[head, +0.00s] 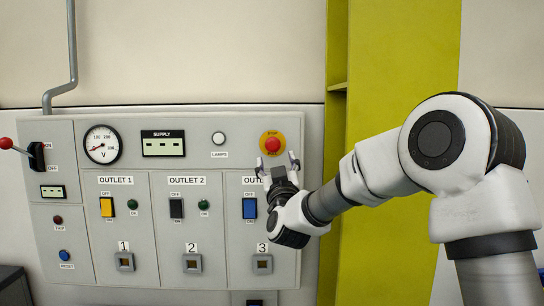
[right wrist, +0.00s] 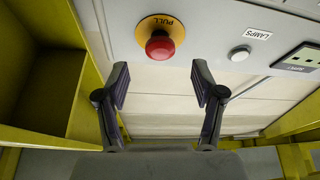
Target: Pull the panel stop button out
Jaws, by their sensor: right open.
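The red stop button (head: 272,145) sits on a yellow round plate (head: 271,136) at the upper right of the grey panel. In the right wrist view the red button (right wrist: 160,45) stands out from its yellow plate, which is marked PULL. My right gripper (head: 278,163) is just below the button in the head view. In the right wrist view its two fingers (right wrist: 159,88) are spread apart and empty, with the button beyond their tips and between them. The fingers do not appear to touch the button. My left gripper is in neither view.
The grey panel (head: 228,150) carries a voltmeter (head: 101,144), a supply display (head: 163,144), a white lamps button (head: 218,138) and outlet switches. A red-knobbed lever (head: 8,144) is at the far left. A yellow-green post (head: 390,90) stands close to the panel's right side.

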